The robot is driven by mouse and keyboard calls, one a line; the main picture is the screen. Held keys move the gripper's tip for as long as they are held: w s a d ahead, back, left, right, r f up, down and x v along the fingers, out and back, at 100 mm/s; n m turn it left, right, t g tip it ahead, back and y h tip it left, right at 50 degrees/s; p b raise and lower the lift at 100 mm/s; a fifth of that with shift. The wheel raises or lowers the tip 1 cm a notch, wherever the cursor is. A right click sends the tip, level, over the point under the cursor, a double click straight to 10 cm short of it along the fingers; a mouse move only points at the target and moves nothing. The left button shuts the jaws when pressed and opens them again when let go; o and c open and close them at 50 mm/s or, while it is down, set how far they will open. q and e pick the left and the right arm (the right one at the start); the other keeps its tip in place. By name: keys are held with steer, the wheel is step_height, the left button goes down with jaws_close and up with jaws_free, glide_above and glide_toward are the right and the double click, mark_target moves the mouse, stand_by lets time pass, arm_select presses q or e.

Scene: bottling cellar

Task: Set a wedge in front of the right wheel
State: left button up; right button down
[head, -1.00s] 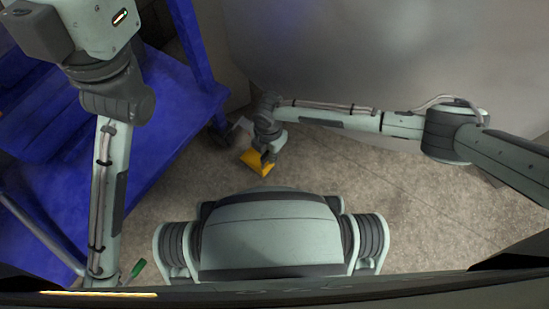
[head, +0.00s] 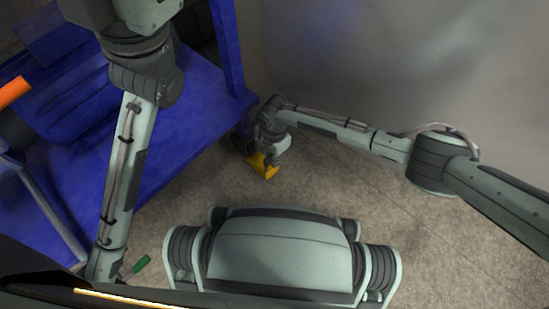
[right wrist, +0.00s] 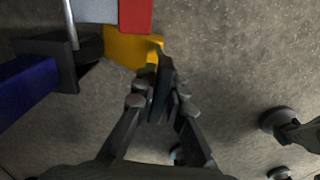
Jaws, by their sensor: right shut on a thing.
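The yellow wedge (head: 264,170) is low at the floor beside the blue cart's near right corner. My right gripper (head: 268,157) is shut on it from above; the gripper partly hides it. In the right wrist view the wedge (right wrist: 128,48) shows past the fingertips (right wrist: 160,98), which are close together. The dark wheel (head: 240,142) is under the cart's corner, just left of the wedge. In the right wrist view a dark wheel part (right wrist: 62,60) is left of the wedge; I cannot tell whether they touch.
The blue cart (head: 180,120) fills the left side. A large grey curved surface (head: 400,70) stands behind my right arm. A red block (right wrist: 135,15) and a pale block (right wrist: 95,10) are beside the wedge. Floor at right is clear.

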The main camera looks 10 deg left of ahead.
steer(key=c, duration=1.5)
jaws_free()
step_height(320, 180, up, 12)
steer(key=shift+r, duration=0.1)
